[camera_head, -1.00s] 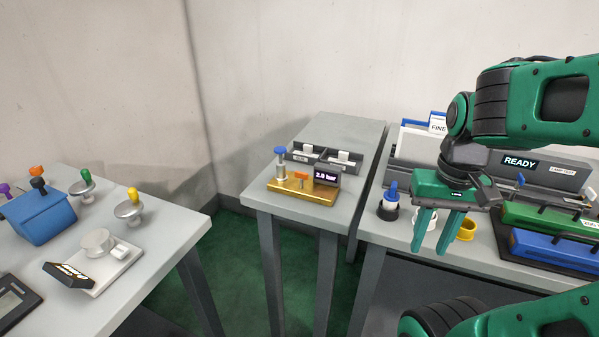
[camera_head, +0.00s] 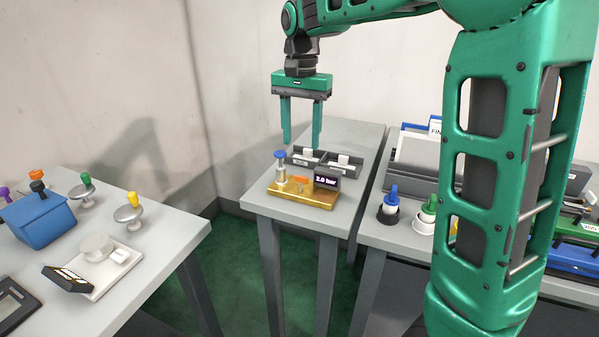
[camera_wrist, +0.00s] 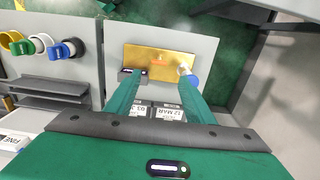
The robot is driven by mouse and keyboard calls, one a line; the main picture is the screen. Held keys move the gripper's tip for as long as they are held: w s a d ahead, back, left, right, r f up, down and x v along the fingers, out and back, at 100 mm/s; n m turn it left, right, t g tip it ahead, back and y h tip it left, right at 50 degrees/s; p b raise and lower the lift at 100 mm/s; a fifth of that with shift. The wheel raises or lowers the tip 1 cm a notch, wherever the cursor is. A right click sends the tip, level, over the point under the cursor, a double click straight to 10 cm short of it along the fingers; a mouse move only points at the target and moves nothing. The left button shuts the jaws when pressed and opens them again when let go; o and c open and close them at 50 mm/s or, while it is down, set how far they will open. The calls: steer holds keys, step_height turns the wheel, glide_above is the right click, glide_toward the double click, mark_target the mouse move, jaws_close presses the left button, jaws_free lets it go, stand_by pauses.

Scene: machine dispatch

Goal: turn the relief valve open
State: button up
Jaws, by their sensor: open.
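A brass block (camera_head: 303,195) stands on the middle table. It carries a small orange lever (camera_head: 303,180), a post with a round blue knob (camera_head: 280,155), and a display (camera_head: 326,179) reading 2.0 bar. Which part is the relief valve is not labelled. My gripper (camera_head: 301,143) hangs fingers-down above the table, open and empty, apart from the block.
A dark divided tray (camera_head: 322,163) with white cards stands behind the block. The left table (camera_head: 150,240) holds a blue box (camera_head: 38,217) and several knobbed parts. Holders with blue and green pieces (camera_head: 390,203) stand on the right table. A gap separates left and middle tables.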

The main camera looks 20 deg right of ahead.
mark_target(301, 184)
step_height(301, 184, down, 10)
steer(key=shift+f, duration=0.25)
stand_by(0.4)
steer(key=c, duration=1)
